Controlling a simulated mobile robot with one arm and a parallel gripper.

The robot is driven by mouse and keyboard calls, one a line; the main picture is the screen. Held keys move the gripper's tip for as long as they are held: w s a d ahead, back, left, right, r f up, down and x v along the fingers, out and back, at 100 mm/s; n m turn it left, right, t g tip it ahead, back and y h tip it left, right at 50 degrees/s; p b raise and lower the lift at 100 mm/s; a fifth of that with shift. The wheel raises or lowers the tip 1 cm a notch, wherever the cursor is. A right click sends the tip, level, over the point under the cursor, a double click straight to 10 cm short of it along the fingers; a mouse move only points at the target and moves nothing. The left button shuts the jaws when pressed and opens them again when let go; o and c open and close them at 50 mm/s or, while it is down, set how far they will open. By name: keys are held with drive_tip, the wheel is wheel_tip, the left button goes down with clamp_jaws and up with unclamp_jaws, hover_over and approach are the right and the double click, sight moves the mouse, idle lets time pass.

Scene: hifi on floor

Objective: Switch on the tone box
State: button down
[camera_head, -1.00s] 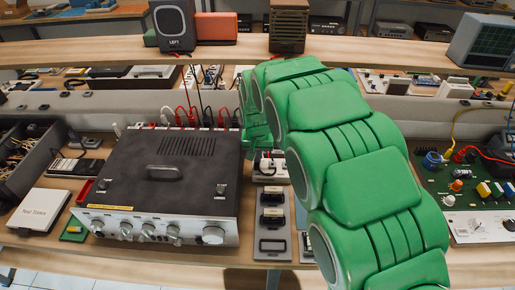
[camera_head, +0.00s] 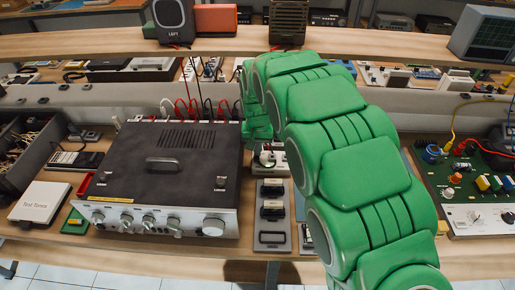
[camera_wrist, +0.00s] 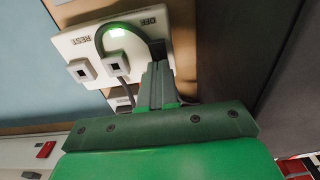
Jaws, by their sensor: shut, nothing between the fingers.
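A white box labelled "Test Tones" (camera_head: 38,202) lies flat on the bench at the far left in the head view. I cannot tell whether this is the tone box. In the wrist view, a pale panel (camera_wrist: 72,44) marked "REST" and "OFF" carries a lit green lamp (camera_wrist: 117,31) and two square buttons (camera_wrist: 82,70). My gripper (camera_wrist: 156,72) is shut and empty, with its tips close to the panel's right part. I cannot tell whether they touch it. A dark cable loops beside the tips.
A large black amplifier (camera_head: 165,172) with silver knobs stands left of my arm, cables at its back. Black blocks sit on a grey tray (camera_head: 271,240) beside it. A green circuit board (camera_head: 437,185) is at the right. A wooden shelf (camera_head: 110,42) with speakers crosses behind.

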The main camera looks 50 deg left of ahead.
sight(257, 158)
drive_tip(key=shift+s+d+f, duration=0.25)
drive_tip(key=shift+s+d, duration=0.45)
drive_tip(key=shift+d, duration=0.05)
drive_tip(key=shift+a+r, duration=0.1)
drive_tip(key=shift+r, duration=0.4)
wheel_tip(257, 158, up, 13)
drive_tip(key=shift+s+d+r, duration=0.15)
drive_tip(key=shift+d+r, duration=0.05)
drive_tip(key=shift+d, duration=0.05)
drive_tip(key=shift+w+a+r, duration=0.1)
drive_tip(key=shift+w+a, duration=0.1)
idle(0.3)
idle(0.4)
drive_tip(key=f, duration=0.4)
drive_tip(key=a+f, duration=0.1)
drive_tip(key=f, duration=0.4)
drive_tip(key=w+f, duration=0.1)
drive_tip(key=f, duration=0.4)
drive_tip(key=shift+a, duration=0.2)
